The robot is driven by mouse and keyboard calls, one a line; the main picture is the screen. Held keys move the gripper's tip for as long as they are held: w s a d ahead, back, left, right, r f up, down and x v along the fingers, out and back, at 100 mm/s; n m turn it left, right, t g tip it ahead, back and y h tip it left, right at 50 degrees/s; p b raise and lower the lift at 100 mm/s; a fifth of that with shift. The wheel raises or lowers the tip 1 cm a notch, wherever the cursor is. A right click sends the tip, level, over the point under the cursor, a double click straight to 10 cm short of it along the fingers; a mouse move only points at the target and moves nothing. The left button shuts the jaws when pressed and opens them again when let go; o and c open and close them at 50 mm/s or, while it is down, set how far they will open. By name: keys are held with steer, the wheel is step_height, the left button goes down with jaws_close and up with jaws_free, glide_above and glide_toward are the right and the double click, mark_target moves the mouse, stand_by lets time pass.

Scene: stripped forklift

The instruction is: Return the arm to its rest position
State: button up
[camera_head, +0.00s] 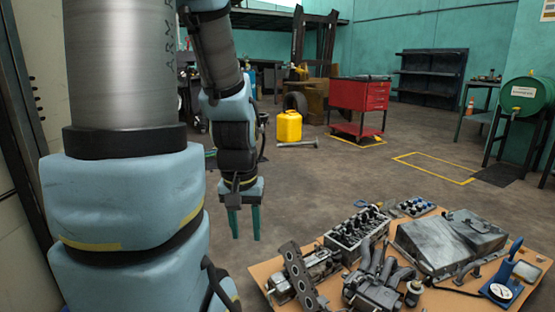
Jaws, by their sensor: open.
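My gripper (244,224) hangs from my arm, left of the middle of the view, pointing straight down. Its two green fingers are apart, with nothing between them. Bare floor shows behind and between the fingers. The gripper is to the left of the parts board (262,273) and apart from the things on it. My arm's thick upper links fill the left side of the picture and hide what is behind them.
Engine parts, including a cylinder head (357,232) and a grey metal cover (450,240), crowd the board. A yellow jerrycan (289,127) and red tool cart (360,102) stand farther back. A green drum (524,96) is at right. The middle floor is clear.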

step_height(320, 180, up, 21)
steer(key=p, duration=1.9)
steer(key=shift+o, duration=0.3)
steer(key=shift+f, duration=0.15)
